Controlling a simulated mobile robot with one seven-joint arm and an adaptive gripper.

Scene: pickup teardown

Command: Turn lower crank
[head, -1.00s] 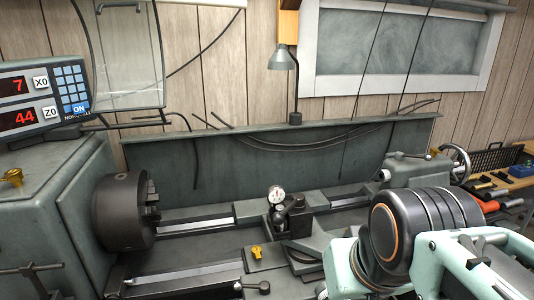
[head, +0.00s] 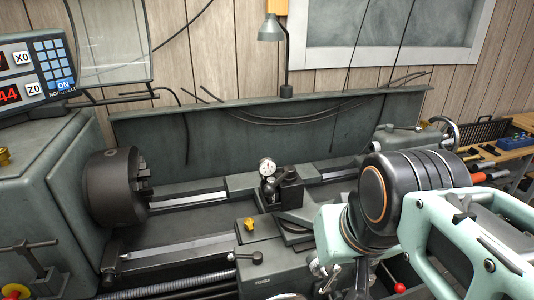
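A metal lathe fills the view. I cannot tell which of these is the lower crank. My arm's mint and black links reach in from the right and cover part of the carriage. My gripper's fingers do not show.
The lathe chuck (head: 115,188) is at left, beside the grey headstock (head: 45,190). A dial gauge (head: 266,168) and tool post stand mid-bed. A yellow knob (head: 249,224) sits on the carriage, and a red knob (head: 399,287) shows at lower right. The tailstock (head: 410,138) is behind my arm.

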